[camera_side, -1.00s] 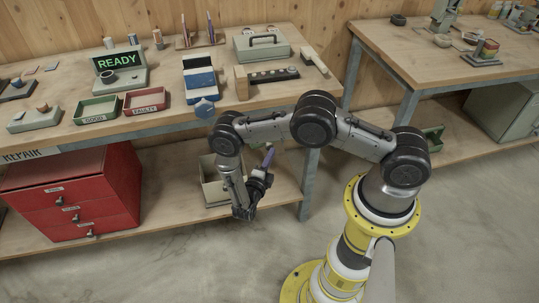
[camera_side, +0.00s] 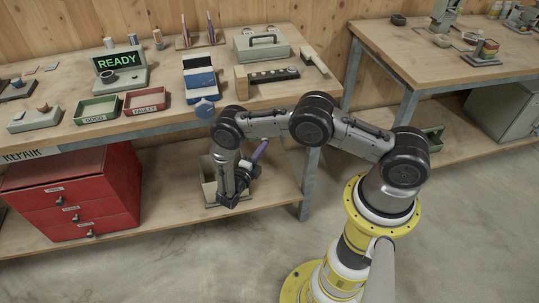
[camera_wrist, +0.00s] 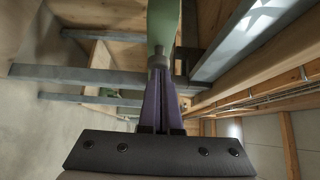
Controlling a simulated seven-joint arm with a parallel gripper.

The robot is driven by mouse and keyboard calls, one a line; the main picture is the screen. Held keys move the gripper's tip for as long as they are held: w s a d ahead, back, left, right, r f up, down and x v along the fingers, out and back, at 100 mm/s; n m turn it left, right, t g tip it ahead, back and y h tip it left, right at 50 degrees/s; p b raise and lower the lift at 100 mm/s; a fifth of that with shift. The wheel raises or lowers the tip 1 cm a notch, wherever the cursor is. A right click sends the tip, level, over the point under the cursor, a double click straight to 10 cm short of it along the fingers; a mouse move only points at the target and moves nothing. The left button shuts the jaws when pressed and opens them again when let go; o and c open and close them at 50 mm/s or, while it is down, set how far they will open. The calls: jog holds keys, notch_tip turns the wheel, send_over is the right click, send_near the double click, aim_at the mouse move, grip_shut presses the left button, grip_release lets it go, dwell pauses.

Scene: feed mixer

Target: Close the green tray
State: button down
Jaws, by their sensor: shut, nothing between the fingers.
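A shallow green tray (camera_side: 97,108) labelled GOOD sits on the left workbench, beside a red tray. My gripper (camera_side: 264,143) is below the front edge of that bench, to the right of and lower than this tray, its purple fingers pointing up. In the wrist view my gripper (camera_wrist: 160,62) is shut and empty. A pale green part (camera_wrist: 164,22) shows just beyond the fingertips; I cannot tell whether they touch it or which object it belongs to.
The workbench (camera_side: 150,120) overhangs a lower shelf (camera_side: 165,190). A red drawer cabinet (camera_side: 75,195) and an open bin (camera_side: 208,180) stand on the shelf. A red tray (camera_side: 144,101) is beside the green one. A steel table leg (camera_side: 309,185) is right of my gripper.

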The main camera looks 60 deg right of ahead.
jog(key=shift+w, duration=0.25)
